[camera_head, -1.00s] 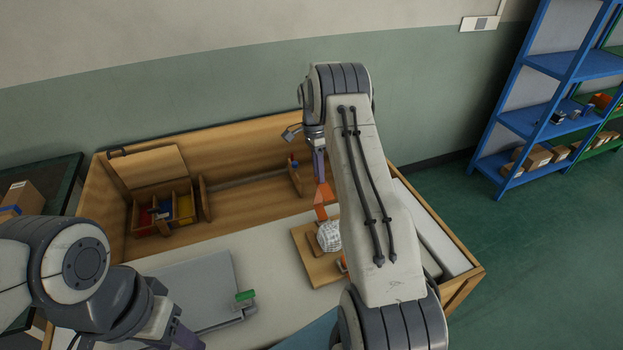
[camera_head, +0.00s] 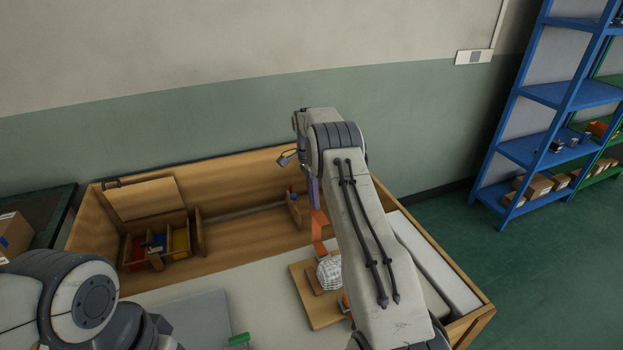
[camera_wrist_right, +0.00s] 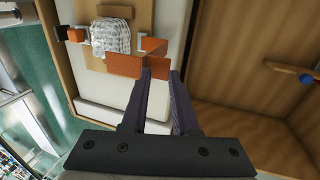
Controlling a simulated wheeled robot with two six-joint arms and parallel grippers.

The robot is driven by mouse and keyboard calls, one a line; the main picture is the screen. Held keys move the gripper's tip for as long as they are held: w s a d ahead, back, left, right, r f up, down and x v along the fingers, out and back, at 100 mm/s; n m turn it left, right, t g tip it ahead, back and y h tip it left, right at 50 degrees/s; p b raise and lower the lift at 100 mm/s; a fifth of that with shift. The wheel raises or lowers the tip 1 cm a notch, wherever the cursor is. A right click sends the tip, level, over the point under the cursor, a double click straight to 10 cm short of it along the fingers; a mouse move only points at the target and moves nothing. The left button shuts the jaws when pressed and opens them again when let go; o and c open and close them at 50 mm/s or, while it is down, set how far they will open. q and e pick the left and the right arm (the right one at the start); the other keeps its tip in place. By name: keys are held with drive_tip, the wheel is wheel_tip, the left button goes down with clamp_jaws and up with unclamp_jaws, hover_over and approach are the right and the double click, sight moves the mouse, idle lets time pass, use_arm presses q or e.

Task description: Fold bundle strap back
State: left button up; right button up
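The bundle (camera_head: 329,273) is a pale, netted-looking lump on a wooden board (camera_head: 300,277). It also shows at the top of the right wrist view (camera_wrist_right: 110,37). An orange strap (camera_head: 318,228) rises beside the bundle up to my right gripper (camera_head: 314,200). In the right wrist view, the strap (camera_wrist_right: 124,66) is bent, with its end between the fingertips of my right gripper (camera_wrist_right: 160,75). The fingers are close together on it. My right forearm hides part of the board. My left gripper's fingers are out of the picture at the lower left.
A wooden-walled workbench holds a divided box (camera_head: 160,245) with coloured compartments at the back left. A grey plate (camera_head: 195,318) and a green-topped piece (camera_head: 239,341) lie at the front. A small post (camera_head: 293,208) stands behind my right gripper. Blue shelves (camera_head: 550,95) stand at the right.

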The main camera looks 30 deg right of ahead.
drive_tip(key=p+v, duration=0.1)
drive_tip(key=v, duration=0.8)
drive_tip(key=shift+w+a+t, duration=0.2)
drive_tip(key=shift+t, duration=0.1)
drive_tip(key=shift+r, duration=0.1)
drive_tip(key=a+r+n, duration=0.3)
drive_tip(key=a+n, duration=0.1)
drive_tip(key=a, duration=0.4)
drive_tip(key=a+r+n, duration=0.3)
drive_tip(key=a+r, duration=0.1)
drive_tip(key=a, duration=0.4)
drive_tip(key=s+a+r+n+t, duration=0.2)
drive_tip(key=s+a+r+n, duration=0.2)
drive_tip(key=s+a+n, duration=0.75)
drive_tip(key=s+a, duration=0.3)
drive_tip(key=s, duration=0.3)
drive_tip(key=s+a+n, duration=0.3)
drive_tip(key=s+a, duration=0.1)
drive_tip(key=s, duration=0.4)
drive_tip(key=s+d+f+n, duration=0.1)
drive_tip(key=s+f+n, duration=0.1)
drive_tip(key=s, duration=0.4)
drive_tip(key=s+f+n, duration=0.3)
drive_tip(key=s, duration=0.4)
drive_tip(key=shift+s+d+n+t, duration=0.25)
drive_tip(key=shift+d+n+t, duration=0.05)
drive_tip(key=shift+d+n, duration=0.05)
